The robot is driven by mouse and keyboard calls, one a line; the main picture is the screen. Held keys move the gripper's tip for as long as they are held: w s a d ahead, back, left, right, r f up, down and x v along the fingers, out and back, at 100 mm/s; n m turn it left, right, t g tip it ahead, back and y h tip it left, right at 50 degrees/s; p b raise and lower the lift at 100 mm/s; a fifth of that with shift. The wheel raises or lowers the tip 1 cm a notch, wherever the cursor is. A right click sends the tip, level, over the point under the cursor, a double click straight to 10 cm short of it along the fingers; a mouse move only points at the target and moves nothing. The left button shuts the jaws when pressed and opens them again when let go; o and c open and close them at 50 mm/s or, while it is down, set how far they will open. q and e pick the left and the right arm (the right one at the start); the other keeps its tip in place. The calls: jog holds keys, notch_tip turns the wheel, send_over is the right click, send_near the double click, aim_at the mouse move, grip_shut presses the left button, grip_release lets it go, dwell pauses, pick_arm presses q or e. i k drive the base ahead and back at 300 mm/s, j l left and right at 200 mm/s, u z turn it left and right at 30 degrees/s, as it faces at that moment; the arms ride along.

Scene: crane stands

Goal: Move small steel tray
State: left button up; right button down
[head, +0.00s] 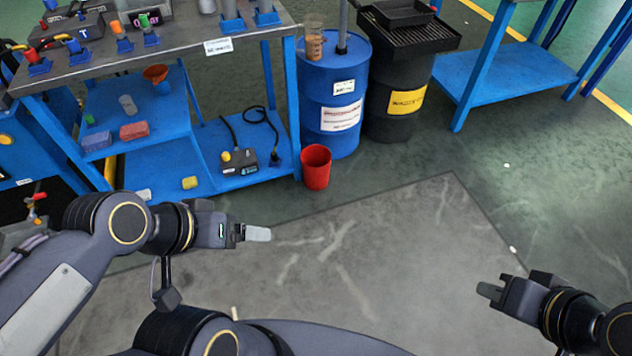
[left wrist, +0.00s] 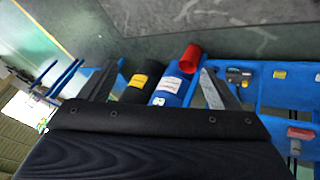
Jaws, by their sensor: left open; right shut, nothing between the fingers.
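A small dark tray (head: 403,13) sits on the black grate over the black drum at the top of the head view, partly cut by the frame edge. It looks dark grey; I cannot tell if it is steel. My left gripper (head: 256,233) is over the floor at the centre-left, well short of the drums. In the left wrist view its two fingers (left wrist: 158,69) stand apart with nothing between them. My right gripper (head: 489,291) is shut and empty over the floor at the lower right, far from the tray.
A blue drum (head: 326,90) with a brown-filled beaker (head: 314,45) on top stands beside the black drum (head: 392,118). A red bin (head: 316,166) is in front. A blue workbench (head: 185,48) stands left, a blue table (head: 515,72) right. The floor between is clear.

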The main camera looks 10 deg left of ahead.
aim_at(13, 235)
jog(key=u, duration=2.65)
